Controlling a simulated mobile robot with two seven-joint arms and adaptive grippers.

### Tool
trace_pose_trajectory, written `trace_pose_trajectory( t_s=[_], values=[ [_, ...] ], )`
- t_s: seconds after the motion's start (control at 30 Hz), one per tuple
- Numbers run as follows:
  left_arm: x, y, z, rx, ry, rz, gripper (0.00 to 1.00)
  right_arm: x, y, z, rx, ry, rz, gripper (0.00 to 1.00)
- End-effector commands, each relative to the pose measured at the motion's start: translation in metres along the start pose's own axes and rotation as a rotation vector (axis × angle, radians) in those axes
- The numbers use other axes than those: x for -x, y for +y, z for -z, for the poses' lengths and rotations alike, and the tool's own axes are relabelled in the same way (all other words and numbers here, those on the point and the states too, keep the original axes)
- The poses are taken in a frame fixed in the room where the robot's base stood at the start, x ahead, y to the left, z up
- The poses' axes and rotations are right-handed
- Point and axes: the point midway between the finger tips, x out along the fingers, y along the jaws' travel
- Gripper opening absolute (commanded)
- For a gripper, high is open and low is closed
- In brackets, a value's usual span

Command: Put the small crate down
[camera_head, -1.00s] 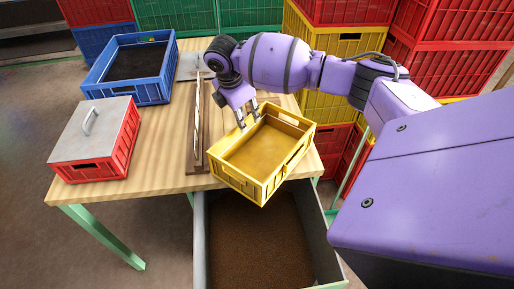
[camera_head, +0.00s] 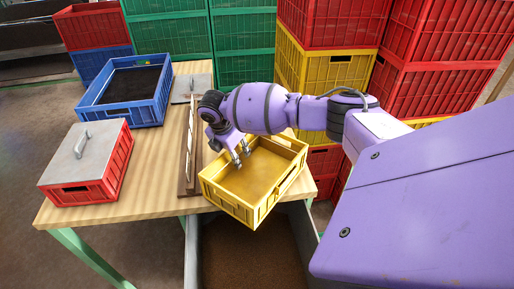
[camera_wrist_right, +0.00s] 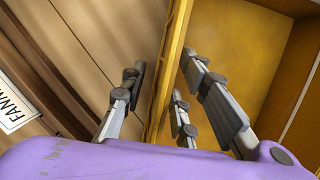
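The small yellow crate (camera_head: 232,207) is at the front right of the wooden table, and its front corner juts past the table's front edge. It looks empty, and I cannot tell whether its base fully rests on the tabletop. My right gripper (camera_head: 241,153) is at the crate's left wall, pointing down. In the right wrist view, the fingers (camera_wrist_right: 160,95) stand apart on either side of the yellow wall (camera_wrist_right: 168,55), with gaps between them and the wall. My left gripper is out of view.
A red crate with a grey lid (camera_head: 88,163) and a blue crate with dark filling (camera_head: 126,93) stand left on the table (camera_head: 130,187). A wooden rail (camera_head: 188,150) runs beside the yellow crate. A bin of brown material (camera_head: 250,252) lies below. Stacked crates (camera_head: 326,70) stand behind.

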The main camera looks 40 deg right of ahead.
Motion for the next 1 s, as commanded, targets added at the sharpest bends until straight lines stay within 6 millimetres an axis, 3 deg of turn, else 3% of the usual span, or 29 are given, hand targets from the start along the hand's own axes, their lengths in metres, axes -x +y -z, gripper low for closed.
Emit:
trace_pose_trajectory(
  t_s=[0.2, 0.4, 1.0],
  values=[
    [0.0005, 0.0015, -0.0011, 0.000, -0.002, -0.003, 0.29, 0.0002, 0.0005, -0.0002, 0.000, 0.000, -0.002, 0.27],
    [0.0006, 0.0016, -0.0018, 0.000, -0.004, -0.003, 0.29, 0.0004, 0.0005, -0.0001, 0.000, 0.000, -0.002, 0.01],
    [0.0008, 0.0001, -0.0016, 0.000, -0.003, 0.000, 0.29, 0.0050, 0.0013, -0.0019, -0.001, 0.000, -0.004, 0.00]
  ],
)
